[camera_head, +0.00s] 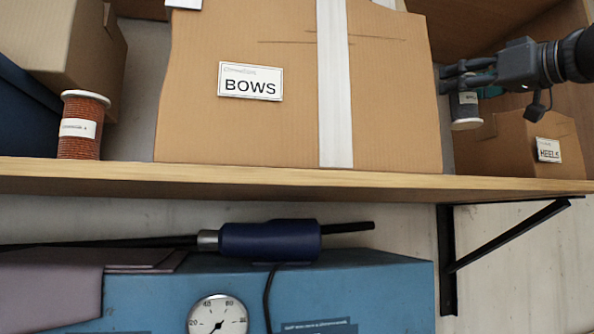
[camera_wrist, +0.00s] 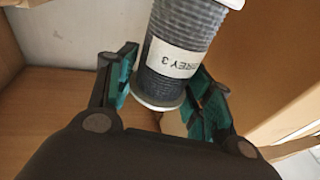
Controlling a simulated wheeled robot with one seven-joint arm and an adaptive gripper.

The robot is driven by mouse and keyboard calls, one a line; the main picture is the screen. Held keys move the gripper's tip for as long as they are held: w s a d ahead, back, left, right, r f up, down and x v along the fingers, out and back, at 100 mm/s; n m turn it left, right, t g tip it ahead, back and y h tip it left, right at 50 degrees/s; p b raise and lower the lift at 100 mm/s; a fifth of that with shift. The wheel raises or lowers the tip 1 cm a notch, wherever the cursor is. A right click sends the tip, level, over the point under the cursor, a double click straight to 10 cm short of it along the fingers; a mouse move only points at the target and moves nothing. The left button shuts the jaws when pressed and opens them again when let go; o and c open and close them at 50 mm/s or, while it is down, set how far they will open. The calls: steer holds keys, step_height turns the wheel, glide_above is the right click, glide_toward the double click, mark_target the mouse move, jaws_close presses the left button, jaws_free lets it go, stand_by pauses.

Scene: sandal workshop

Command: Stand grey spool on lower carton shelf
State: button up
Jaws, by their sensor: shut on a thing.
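The grey spool (camera_head: 467,108) is at the right in the head view, about upright between the BOWS and HEELS cartons. My gripper (camera_head: 465,82) comes in from the right and is shut on it near its upper part. In the wrist view, my gripper's teal-padded fingers (camera_wrist: 168,88) lie on both sides of the spool (camera_wrist: 185,40), whose label reads GREY 3 upside down. In the head view the spool's lower rim appears above the front edge of the wooden carton shelf (camera_head: 250,179). Whether it touches the shelf I cannot tell.
The BOWS carton (camera_head: 380,110) stands left of the spool, the HEELS carton (camera_head: 505,150) right. A red-brown spool (camera_head: 80,130) stands at the far left. Below the shelf are a black bracket (camera_head: 449,260) and a blue machine (camera_head: 380,290) with a gauge.

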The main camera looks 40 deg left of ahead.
mark_target(467, 126)
steer(key=shift+f, duration=0.1)
step_height(467, 126, down, 6)
steer(key=shift+r+p, duration=0.2)
steer(key=shift+p, duration=0.7)
step_height(467, 126, down, 3)
steer(key=shift+a+f+p, duration=0.1)
steer(key=shift+p, duration=0.45)
steer(key=shift+w+f, duration=0.1)
steer(key=shift+f, duration=0.4)
steer(key=shift+s, duration=0.2)
steer(key=o, duration=0.6)
steer(key=shift+w+f, duration=0.1)
steer(key=shift+f, duration=0.05)
steer(key=o, duration=0.5)
